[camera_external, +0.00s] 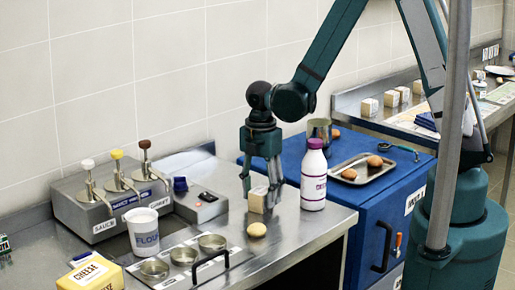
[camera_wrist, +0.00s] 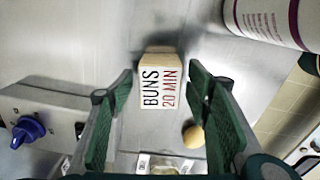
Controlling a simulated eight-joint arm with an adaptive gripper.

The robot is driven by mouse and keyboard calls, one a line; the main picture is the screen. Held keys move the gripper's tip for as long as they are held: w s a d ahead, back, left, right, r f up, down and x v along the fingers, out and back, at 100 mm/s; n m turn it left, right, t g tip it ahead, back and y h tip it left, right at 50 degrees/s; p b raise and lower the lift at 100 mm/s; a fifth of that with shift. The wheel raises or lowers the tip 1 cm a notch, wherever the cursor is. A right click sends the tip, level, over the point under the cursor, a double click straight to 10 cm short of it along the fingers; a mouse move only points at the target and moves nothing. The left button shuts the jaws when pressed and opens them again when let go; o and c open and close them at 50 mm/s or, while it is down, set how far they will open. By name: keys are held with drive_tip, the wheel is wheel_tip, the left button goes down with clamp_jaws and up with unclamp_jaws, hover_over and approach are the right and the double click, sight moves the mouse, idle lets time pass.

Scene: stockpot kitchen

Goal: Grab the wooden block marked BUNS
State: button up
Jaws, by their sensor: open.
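The wooden block marked BUNS (camera_wrist: 159,82) stands on the steel counter, with "BUNS 20 MIN" on the face toward the wrist camera. In the external view the block (camera_external: 257,200) is partly hidden behind my gripper's fingers. My gripper (camera_external: 262,190) points down over the block. In the wrist view its two green fingers (camera_wrist: 158,115) are spread, one on each side of the block, with a gap on both sides. Nothing is held.
A white bottle with a purple cap (camera_external: 314,178) stands close on the right. A round yellowish bun (camera_external: 256,230) lies just in front of the block. The sauce dispenser (camera_external: 112,203) and a grey box with a blue knob (camera_external: 200,205) are to the left.

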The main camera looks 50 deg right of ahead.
drive_tip(key=shift+f, duration=0.35)
drive_tip(key=shift+c, duration=0.5)
drive_tip(key=c, duration=0.9)
